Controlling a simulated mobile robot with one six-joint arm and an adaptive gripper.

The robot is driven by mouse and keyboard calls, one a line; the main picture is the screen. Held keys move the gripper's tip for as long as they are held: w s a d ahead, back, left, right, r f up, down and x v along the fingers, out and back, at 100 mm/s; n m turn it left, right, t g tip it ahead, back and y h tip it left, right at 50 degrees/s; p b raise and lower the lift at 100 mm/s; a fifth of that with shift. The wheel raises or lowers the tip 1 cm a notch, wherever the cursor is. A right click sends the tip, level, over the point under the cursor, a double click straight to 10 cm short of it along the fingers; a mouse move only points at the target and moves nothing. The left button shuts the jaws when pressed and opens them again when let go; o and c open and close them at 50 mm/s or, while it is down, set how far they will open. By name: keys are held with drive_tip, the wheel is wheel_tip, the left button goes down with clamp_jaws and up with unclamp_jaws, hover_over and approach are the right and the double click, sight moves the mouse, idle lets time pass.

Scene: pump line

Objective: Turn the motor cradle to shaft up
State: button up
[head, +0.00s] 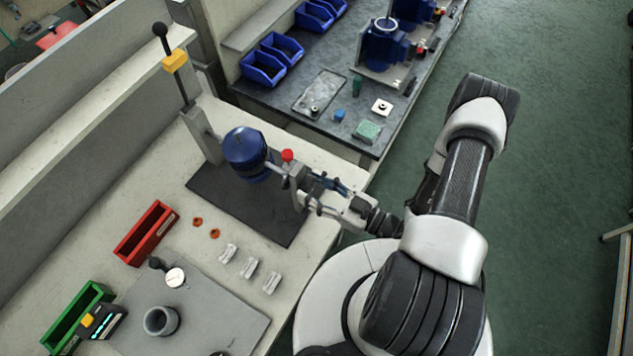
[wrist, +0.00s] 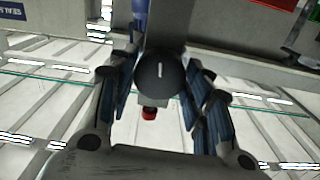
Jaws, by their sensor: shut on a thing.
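The motor cradle stands on a dark mat (head: 225,205) on the bench, with a grey post (head: 203,137) on its left and a grey upright (head: 296,188) on its right. A blue motor (head: 246,153) sits between them; I cannot make out its shaft. A red knob (head: 287,155) tops the right side and shows red in the wrist view (wrist: 149,113). My gripper (head: 313,190) is at the right upright. In the wrist view, its blue-padded fingers are shut on a round black knob (wrist: 161,74) with a pale mark.
Red (head: 146,233) and green (head: 78,318) bins, grey clips (head: 249,268) and a grey plate (head: 225,315) lie at the front. A second bench (head: 335,130) with blue bins stands behind.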

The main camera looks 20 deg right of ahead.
drive_tip(key=shift+m, duration=0.6)
drive_tip(key=shift+c, duration=0.2)
drive_tip(key=o, duration=1.5)
drive_tip(key=shift+o, duration=0.2)
drive_tip(key=v, duration=0.7)
drive_tip(key=shift+s+d, duration=0.2)
drive_tip(key=shift+r, duration=0.1)
